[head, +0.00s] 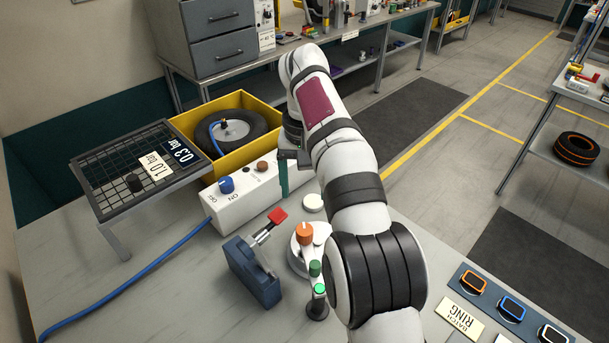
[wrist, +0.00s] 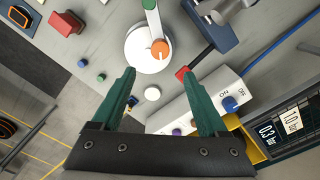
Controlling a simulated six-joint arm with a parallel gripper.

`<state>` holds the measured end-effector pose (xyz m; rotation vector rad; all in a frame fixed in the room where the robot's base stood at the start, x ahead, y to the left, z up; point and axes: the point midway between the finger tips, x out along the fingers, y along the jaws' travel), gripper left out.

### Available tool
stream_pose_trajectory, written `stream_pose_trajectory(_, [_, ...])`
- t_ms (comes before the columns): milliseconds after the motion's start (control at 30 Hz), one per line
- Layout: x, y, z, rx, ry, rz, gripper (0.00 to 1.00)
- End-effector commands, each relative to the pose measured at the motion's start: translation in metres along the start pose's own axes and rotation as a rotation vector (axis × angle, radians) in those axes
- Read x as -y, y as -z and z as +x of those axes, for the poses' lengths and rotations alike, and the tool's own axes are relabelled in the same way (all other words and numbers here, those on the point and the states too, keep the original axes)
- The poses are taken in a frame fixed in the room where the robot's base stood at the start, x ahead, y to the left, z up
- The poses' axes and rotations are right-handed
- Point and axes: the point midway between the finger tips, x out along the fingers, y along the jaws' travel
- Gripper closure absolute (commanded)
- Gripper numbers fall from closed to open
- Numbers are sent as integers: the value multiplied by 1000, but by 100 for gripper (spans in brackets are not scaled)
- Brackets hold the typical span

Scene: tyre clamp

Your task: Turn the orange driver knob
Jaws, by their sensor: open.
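The orange driver knob (head: 304,232) stands up from a white round base on the bench, just left of my arm. In the wrist view the orange knob (wrist: 159,48) lies ahead of my fingertips, near the edge of the white disc (wrist: 140,58). A pale bar with a green end (wrist: 150,4) reaches to it. My gripper (wrist: 158,72) is open, its two green fingers spread and nothing between them. In the head view one green finger (head: 283,178) shows by the white control box; the other is hidden. The fingers do not appear to touch the knob.
A blue clamp (head: 252,270) with a red-tipped lever (head: 278,215) stands close left of the knob. The white control box (head: 243,196) and a yellow crate (head: 250,103) holding a tyre (head: 240,135) lie behind. A green-lit post (head: 319,289) stands in front.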

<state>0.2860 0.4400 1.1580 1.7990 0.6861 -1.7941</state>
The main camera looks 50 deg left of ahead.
Motion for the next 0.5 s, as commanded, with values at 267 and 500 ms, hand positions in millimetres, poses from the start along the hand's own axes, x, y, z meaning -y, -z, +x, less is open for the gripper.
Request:
stream_pose_trajectory(267, [0,0,-33,0,1,1,24])
stream_pose_trajectory(500, [0,-1,-35,1,2,2,24])
